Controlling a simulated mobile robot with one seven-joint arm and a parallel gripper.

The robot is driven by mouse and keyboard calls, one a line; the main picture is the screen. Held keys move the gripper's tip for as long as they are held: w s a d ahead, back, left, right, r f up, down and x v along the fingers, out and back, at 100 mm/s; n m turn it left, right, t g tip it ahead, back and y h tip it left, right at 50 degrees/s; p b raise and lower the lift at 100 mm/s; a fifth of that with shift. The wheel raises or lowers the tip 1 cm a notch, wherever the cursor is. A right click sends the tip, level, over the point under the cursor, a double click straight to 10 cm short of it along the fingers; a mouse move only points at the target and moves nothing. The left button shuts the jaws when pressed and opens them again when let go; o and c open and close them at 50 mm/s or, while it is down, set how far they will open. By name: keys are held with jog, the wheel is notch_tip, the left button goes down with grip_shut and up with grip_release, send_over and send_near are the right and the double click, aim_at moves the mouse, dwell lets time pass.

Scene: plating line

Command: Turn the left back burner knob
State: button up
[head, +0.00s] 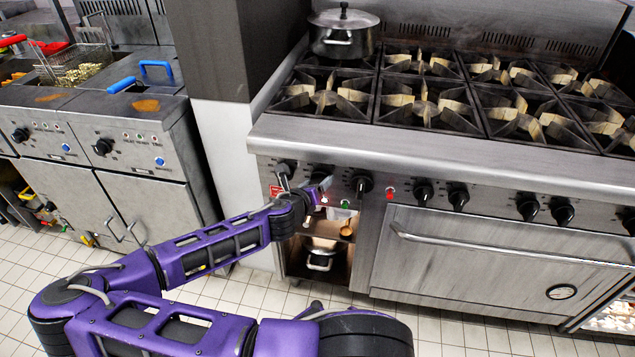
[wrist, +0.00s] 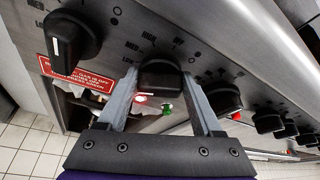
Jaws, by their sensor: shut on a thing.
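A row of black knobs runs along the front panel of the steel range. In the wrist view my gripper (wrist: 160,80) has one finger on each side of the second knob from the left (wrist: 160,76) and is shut on it. The leftmost knob (wrist: 72,42) is apart from the fingers, its white mark close to upright. In the head view my gripper (head: 305,187) is at the panel's left end and partly hides the held knob. The left back burner (head: 338,58) has a lidded steel pot (head: 344,34) on it.
A third knob (wrist: 223,99) sits close to the right finger. Red and green lights (wrist: 140,98) lie below the held knob. An oven door handle (head: 500,250) sticks out at the right. Fryers (head: 110,130) stand to the left.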

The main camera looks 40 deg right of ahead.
jog(key=shift+s+d+r+m+t+y+p, duration=0.15)
jog(key=shift+m+t+y+p, duration=0.3)
jog(key=shift+m+p, duration=0.5)
jog(key=shift+m+t+y+p, duration=0.45)
jog(key=shift+m+y, duration=0.1)
jog(key=shift+m, duration=0.4)
jog(key=m+t, duration=0.1)
jog(key=m+t+y, duration=0.1)
jog(key=m, duration=0.1)
jog(key=shift+s+f+m, duration=0.15)
jog(key=shift+f+m, duration=0.05)
jog(key=shift+m, duration=0.1)
jog(key=m+t, duration=0.1)
jog(key=m+t+b, duration=0.1)
jog(key=m, duration=0.1)
jog(key=m+y, duration=0.1)
jog(key=shift+d+f+m+t, duration=0.1)
jog(key=shift+f+m+t, duration=0.2)
jog(key=shift+t, duration=0.1)
jog(key=m+t+b, duration=0.2)
jog(key=m, duration=0.2)
jog(key=shift+m, duration=0.3)
jog(key=shift+b, duration=0.3)
jog(key=o, duration=1.3)
